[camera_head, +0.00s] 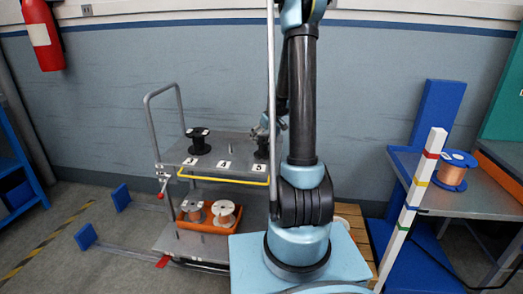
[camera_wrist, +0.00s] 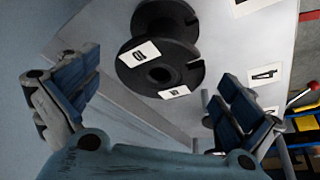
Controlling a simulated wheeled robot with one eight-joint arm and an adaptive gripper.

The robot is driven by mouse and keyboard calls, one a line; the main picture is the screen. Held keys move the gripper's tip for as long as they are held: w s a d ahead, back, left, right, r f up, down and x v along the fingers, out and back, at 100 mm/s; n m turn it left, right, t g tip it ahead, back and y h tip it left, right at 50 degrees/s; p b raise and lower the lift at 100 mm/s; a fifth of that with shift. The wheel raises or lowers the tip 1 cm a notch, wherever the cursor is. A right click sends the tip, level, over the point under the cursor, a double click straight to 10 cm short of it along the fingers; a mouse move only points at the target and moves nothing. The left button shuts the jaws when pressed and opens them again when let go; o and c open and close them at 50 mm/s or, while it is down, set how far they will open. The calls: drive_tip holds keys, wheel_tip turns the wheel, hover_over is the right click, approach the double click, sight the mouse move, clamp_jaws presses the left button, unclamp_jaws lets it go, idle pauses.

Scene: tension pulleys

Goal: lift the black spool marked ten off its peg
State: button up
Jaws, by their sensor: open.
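A black spool with a white tag reading 10 (camera_wrist: 196,75) stands on the cart's top shelf in the wrist view, its hub hole facing the camera. A second tag, hard to read, sits on the same flange. My gripper (camera_wrist: 158,105) is open and empty, with one finger on each side of the picture and the spool beyond and between them. In the head view my gripper (camera_head: 266,130) is just above the right-hand black spool (camera_head: 262,152), which my arm partly hides. The peg under the spool is hidden.
Another black spool (camera_head: 199,143) stands at the left of the shelf (camera_head: 238,150), which has number cards along its front. An orange bin (camera_head: 209,226) with copper and pale spools is below. A blue-flanged copper spool (camera_head: 453,170) sits on the right table. The shelf's middle looks clear.

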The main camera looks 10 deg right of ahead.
sight(261, 148)
drive_tip(key=shift+x, duration=3.75)
drive_tip(key=c, duration=1.2)
